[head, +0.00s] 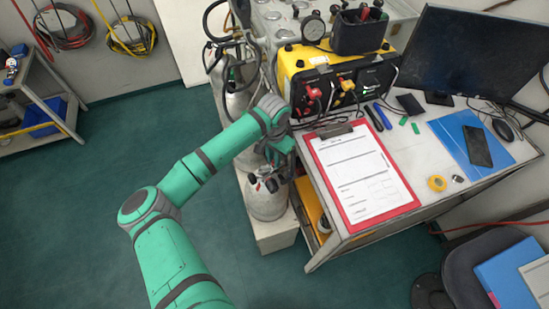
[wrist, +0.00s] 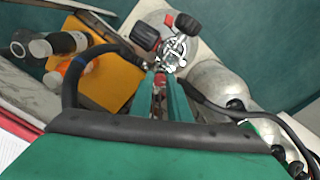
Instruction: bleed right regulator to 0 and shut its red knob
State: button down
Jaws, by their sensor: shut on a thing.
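My gripper (wrist: 160,88) points down at the valve top of a grey cylinder. Its green fingers are close together on a small reddish piece, mostly hidden between them. Just beyond the fingertips is a metal valve fitting (wrist: 174,52) with black hand knobs (wrist: 146,37) and a red part. In the head view the front cylinder (head: 267,205) stands beside the bench, with red and black fittings (head: 265,183) on top, partly under my wrist. A yellow panel box (head: 335,75) on the bench carries a red knob (head: 313,93) and a yellow knob (head: 347,85). No gauge reading is legible.
More cylinders (wrist: 215,82) stand close beside the valve, with black hoses (wrist: 85,60) around my gripper. The bench holds a red clipboard (head: 362,172), a monitor (head: 465,50) and a blue folder (head: 480,145). The green floor (head: 90,190) at left is clear.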

jog(key=shift+a, duration=0.1)
jog(key=shift+s+d, duration=0.15)
jog(key=shift+d, duration=0.1)
jog(key=c, duration=1.9)
grip_release()
jog(key=shift+c, duration=0.2)
jog(key=shift+a, duration=0.1)
notch_tip(320, 180, up, 11)
jog(key=shift+f, duration=0.15)
